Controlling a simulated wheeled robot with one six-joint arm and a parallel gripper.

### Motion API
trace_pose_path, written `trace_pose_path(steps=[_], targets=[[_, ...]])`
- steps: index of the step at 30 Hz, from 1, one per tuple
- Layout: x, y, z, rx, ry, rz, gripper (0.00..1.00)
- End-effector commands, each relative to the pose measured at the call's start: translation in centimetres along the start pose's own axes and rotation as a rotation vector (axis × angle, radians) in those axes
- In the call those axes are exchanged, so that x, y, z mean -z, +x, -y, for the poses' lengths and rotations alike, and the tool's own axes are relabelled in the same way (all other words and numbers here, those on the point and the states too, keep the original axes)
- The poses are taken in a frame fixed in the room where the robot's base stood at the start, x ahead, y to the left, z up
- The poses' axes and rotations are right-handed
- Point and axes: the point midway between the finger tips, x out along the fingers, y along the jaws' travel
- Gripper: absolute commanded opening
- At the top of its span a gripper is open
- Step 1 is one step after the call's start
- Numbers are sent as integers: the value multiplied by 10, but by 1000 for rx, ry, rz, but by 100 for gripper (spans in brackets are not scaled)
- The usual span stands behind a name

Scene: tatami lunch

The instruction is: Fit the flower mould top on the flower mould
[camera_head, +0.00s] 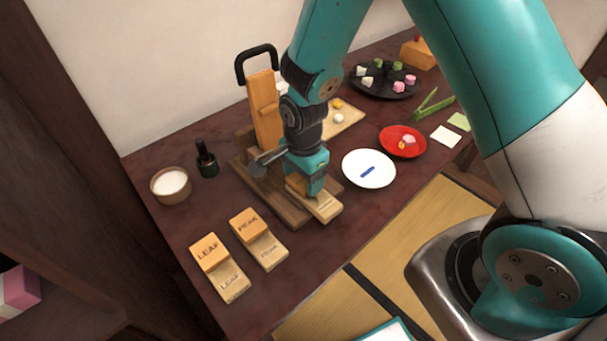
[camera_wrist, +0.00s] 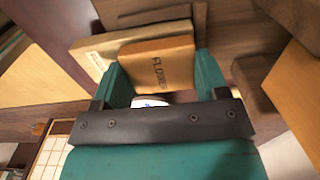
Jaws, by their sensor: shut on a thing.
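My gripper (camera_head: 306,190) points down over the dark wooden base, shut on the flower mould top (camera_wrist: 157,66). This top is an orange block with dark lettering, gripped between teal fingers (camera_wrist: 162,78) in the wrist view. In the head view it is mostly hidden by the gripper. The pale flower mould (camera_head: 326,209) lies under and in front of the gripper; its edge also shows beyond the top in the wrist view (camera_wrist: 92,54). The top overlaps the mould in the picture; I cannot tell whether they touch or line up.
A wooden press with a black handle (camera_head: 265,108) stands close behind the gripper. The peak (camera_head: 269,251) and leaf (camera_head: 233,283) moulds lie in front left. A white plate (camera_head: 369,176) and red plate (camera_head: 416,153) are to the right. A bowl (camera_head: 160,195) and dark bottle (camera_head: 207,164) stand left.

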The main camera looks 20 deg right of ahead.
Motion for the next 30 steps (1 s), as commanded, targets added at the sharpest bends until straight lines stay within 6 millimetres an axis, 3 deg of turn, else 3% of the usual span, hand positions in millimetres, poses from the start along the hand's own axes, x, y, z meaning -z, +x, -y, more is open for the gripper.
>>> trace_pose_path(steps=[14,15,18,30], targets=[[0,9,0,0,0,0,44],[0,9,0,1,0,0,74],[0,8,0,0,0,0,97],[0,-1,1,3,0,0,97]])
